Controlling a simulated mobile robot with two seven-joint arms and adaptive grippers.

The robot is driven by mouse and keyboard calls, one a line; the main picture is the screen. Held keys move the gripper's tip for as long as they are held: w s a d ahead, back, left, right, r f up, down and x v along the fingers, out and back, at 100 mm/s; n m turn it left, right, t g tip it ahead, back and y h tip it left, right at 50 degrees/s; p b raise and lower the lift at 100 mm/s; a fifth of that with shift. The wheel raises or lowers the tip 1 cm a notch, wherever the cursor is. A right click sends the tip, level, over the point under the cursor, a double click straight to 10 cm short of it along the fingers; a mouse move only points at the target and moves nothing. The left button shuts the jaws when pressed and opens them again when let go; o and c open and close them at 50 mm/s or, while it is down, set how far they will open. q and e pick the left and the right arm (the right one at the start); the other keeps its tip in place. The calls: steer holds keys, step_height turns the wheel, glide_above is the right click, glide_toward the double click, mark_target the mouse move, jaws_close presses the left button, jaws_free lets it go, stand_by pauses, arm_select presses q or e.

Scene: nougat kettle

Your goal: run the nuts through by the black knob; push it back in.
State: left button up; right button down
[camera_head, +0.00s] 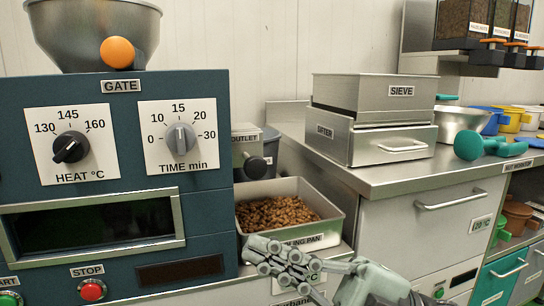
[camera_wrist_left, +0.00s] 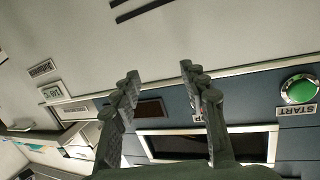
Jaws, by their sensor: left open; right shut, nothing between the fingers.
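The black knob (camera_head: 257,167) sticks out from the grey outlet box (camera_head: 245,140) on the right side of the blue machine; I cannot tell how far out it stands. Below it, brown nuts (camera_head: 275,213) lie in the metal cooling pan (camera_head: 335,224). My right gripper (camera_head: 262,250) is shut and empty in front of the pan's near edge, below and apart from the knob. My left gripper (camera_wrist_left: 158,76) is open and empty in the left wrist view, with the machine's front beyond it; it is out of the head view.
The blue machine (camera_head: 215,200) carries a heat dial (camera_head: 70,147), a time dial (camera_head: 181,137) and a red stop button (camera_head: 91,290). A steel bowl (camera_head: 80,35) and orange gate ball (camera_head: 117,52) are on top. A sifter (camera_head: 380,145) stands on the right counter.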

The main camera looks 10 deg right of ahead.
steer(key=w+d+n+t+h+p, duration=0.1)
steer(key=w+d+h+p, duration=0.15)
steer(key=d+h, duration=0.2)
arm_select(q)
steer(key=s+a+f+n+g+y, duration=0.1)
steer(key=s+a+f+g+y, duration=0.3)
steer(key=s+a+f+g, duration=0.55)
arm_select(e)
steer(key=t+h, duration=0.2)
steer(key=h, duration=0.2)
glide_toward(250, 171)
steer(key=s, duration=0.3)
steer(key=shift+y, duration=0.25)
steer(key=w+a, duration=0.1)
steer(key=w, duration=0.1)
steer(key=w+a, duration=0.3)
steer(key=w, duration=0.1)
steer(key=shift+a+f, duration=0.1)
steer(key=shift+a, duration=0.05)
arm_select(q)
steer(key=d+t, duration=0.1)
steer(key=w+d+t+h, duration=0.1)
steer(key=d, duration=0.1)
steer(key=w+d+t, duration=0.1)
steer(key=shift+w+d+r, duration=0.15)
steer(key=shift+w+r, duration=0.05)
steer(key=shift+w, duration=0.05)
arm_select(e)
steer(key=shift+w, duration=0.4)
